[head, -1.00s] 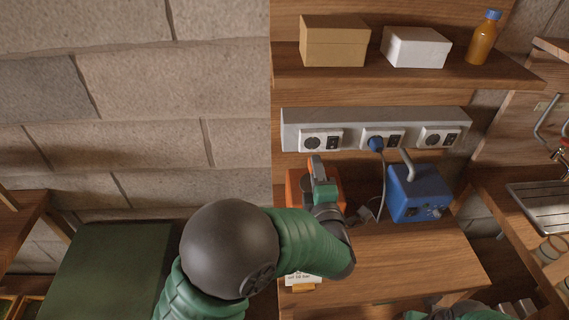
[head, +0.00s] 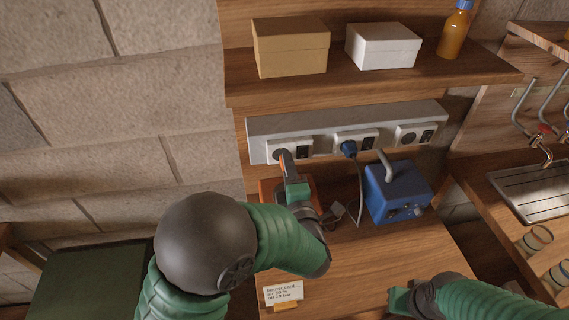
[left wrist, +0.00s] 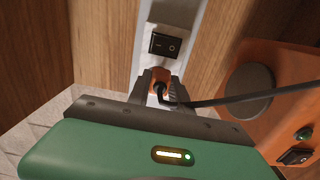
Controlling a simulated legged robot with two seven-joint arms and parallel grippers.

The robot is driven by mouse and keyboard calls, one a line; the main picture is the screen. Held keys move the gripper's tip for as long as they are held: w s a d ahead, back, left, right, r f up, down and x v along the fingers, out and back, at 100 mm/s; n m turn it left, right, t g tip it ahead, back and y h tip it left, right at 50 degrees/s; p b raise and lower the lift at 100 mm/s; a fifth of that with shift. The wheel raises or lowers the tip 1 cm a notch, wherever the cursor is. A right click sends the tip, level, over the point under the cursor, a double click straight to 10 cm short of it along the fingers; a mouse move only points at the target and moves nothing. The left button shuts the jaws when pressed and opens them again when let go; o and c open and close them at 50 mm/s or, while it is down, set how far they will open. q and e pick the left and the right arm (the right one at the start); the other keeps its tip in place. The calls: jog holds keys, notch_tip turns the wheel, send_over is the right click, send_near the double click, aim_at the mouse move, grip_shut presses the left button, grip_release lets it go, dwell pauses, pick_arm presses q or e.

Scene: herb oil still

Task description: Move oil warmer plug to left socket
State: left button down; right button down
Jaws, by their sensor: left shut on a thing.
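My left gripper (head: 287,165) is raised against the left socket (head: 302,152) of the wall strip and partly covers it. In the left wrist view, its jaws (left wrist: 160,88) are shut on an orange plug (left wrist: 159,76) with a black cable. The plug is at the strip's face, below a black rocker switch; whether its pins are fully in cannot be seen. The orange oil warmer (left wrist: 270,95) with a round grey plate stands beside it, mostly hidden behind my left arm in the head view. My right gripper (head: 400,300) is low over the bench front; its fingers do not show clearly.
A blue plug (head: 348,148) sits in the middle socket, its cord hanging near the blue device (head: 397,192). The right socket (head: 414,134) is empty. A small card (head: 284,294) stands on the bench (head: 350,265). A shelf (head: 400,80) with boxes overhangs the strip.

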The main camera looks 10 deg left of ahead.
pick_arm(q)
jog(key=shift+s+d+r, duration=0.1)
jog(key=shift+s+a, duration=0.1)
jog(key=shift+a, duration=0.65)
jog(key=shift+d, duration=0.65)
jog(key=shift+a+b, duration=0.35)
jog(key=shift+a, duration=0.3)
pick_arm(e)
jog(key=shift+s+a+f, duration=0.2)
jog(key=shift+a+f, duration=0.05)
jog(key=shift+f, duration=0.2)
pick_arm(q)
jog(key=shift+d, duration=0.2)
pick_arm(e)
jog(key=shift+d, duration=0.15)
pick_arm(q)
jog(key=shift+b, duration=0.35)
pick_arm(e)
jog(key=shift+f, duration=0.2)
